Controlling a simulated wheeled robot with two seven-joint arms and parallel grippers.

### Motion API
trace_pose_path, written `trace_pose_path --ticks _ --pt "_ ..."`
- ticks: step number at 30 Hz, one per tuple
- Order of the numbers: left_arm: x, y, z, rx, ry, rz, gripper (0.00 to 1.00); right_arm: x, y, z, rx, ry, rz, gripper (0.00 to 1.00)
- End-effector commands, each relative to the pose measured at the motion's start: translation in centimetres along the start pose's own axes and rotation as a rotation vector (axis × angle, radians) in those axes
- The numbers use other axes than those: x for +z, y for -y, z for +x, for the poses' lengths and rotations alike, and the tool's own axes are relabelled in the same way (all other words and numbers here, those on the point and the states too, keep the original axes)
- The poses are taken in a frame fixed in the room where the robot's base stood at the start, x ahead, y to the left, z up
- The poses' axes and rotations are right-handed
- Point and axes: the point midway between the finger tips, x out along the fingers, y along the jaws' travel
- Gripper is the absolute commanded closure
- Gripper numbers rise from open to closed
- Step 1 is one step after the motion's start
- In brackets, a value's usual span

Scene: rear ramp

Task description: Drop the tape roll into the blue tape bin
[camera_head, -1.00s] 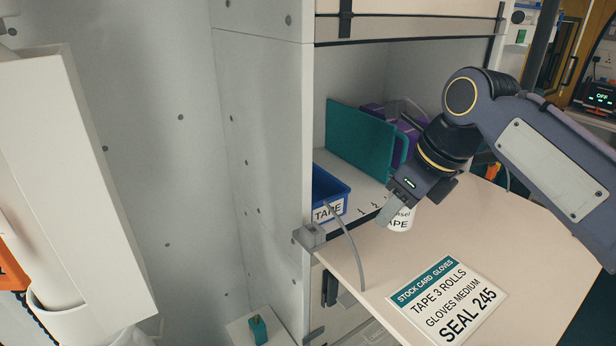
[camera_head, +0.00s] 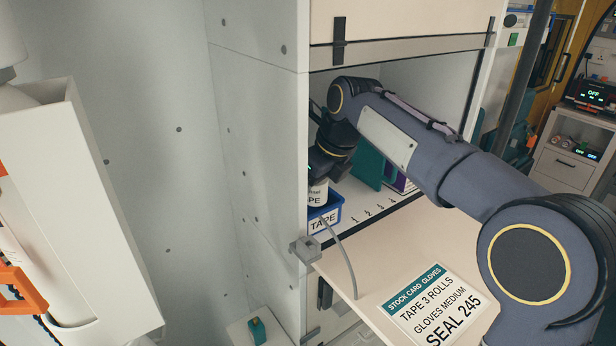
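The blue tape bin (camera_head: 324,223), labelled TAPE, stands at the front left corner of the cabinet shelf. The white tape roll (camera_head: 317,196) with dark print is at the bin's mouth, its lower part behind the front rim. I cannot tell whether it touches the bin. My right gripper (camera_head: 319,182) points down over the bin with the roll directly under it. The roll appears held between its fingers, which are mostly hidden by the wrist and the cabinet's edge. My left gripper is not in view.
A teal folder (camera_head: 369,165) and a purple box (camera_head: 400,184) stand right of the bin. The fold-down board (camera_head: 375,250) holds a stock card (camera_head: 432,303). The cabinet's side wall (camera_head: 262,150) is close left of the bin.

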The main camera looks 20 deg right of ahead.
Motion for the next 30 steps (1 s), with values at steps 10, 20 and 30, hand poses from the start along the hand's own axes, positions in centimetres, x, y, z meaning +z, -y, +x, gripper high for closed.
trace_pose_path --ticks 10,20,30 --pt "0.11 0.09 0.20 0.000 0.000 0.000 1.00 -0.22 -0.01 0.39 0.000 0.000 0.000 0.80" --pt "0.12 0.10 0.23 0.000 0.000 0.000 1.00 -0.27 0.00 0.55 0.000 0.001 0.000 0.36" --pt "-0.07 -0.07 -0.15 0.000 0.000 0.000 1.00 0.10 0.02 -0.31 -0.001 0.002 0.000 0.36"
